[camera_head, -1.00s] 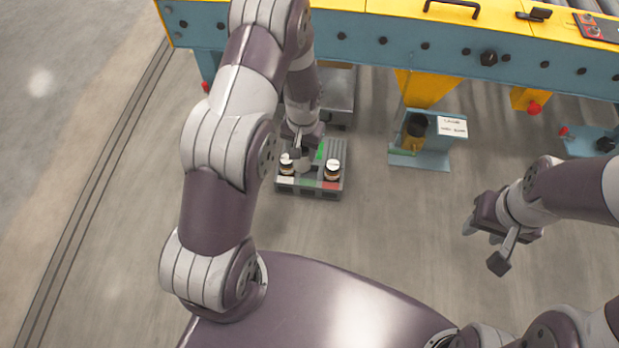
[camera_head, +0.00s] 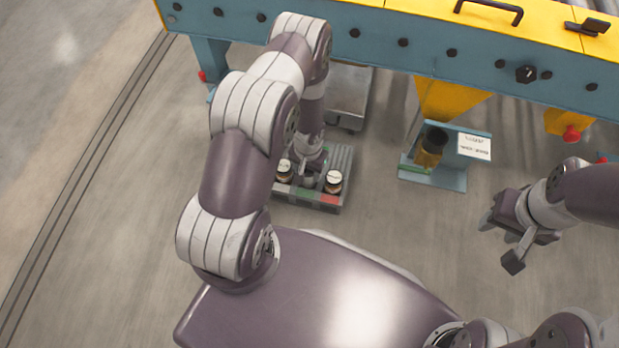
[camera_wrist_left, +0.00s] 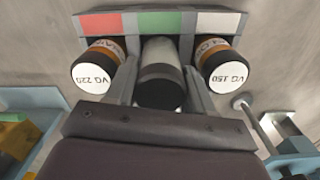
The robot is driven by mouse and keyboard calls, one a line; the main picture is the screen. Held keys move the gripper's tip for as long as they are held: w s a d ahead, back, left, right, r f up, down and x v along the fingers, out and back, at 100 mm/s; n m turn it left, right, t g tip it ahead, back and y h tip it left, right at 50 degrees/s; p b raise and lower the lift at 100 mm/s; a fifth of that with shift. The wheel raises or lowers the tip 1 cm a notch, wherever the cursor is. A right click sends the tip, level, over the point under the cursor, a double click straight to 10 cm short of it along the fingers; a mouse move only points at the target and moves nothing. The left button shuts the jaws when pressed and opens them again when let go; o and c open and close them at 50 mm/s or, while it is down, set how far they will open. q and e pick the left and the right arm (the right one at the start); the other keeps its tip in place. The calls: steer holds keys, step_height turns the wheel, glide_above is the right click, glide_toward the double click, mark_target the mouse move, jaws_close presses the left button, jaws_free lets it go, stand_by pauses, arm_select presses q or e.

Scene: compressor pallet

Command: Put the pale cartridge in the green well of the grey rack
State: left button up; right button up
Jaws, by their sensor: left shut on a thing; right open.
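The pale cartridge (camera_wrist_left: 160,52), a grey cylinder with a dark cap, is between the fingers of my left gripper (camera_wrist_left: 162,76) in the left wrist view. My left gripper (camera_head: 311,176) is shut on it. The cartridge is upright over the middle position of the grey rack (camera_head: 342,160), in line with the green label (camera_wrist_left: 160,22). Its lower end and the well mouth are hidden, so I cannot tell how deep it sits. My right gripper (camera_head: 507,236) is open and empty, off to the right.
A blue stand (camera_head: 436,176) with a dark-topped cylinder and sign stands right. A blue and yellow conveyor frame runs behind.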

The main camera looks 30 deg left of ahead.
arm_select(q)
step_height(320, 180, down, 3)
steer(key=shift+f+b, duration=0.1)
steer(key=shift+b, duration=0.75)
steer(key=shift+r, duration=0.25)
steer(key=shift+c, duration=1.1)
steer(key=shift+f, duration=0.25)
steer(key=o, duration=1)
steer(key=shift+r, duration=0.1)
arm_select(e)
step_height(320, 180, down, 2)
steer(key=shift+f, duration=0.15)
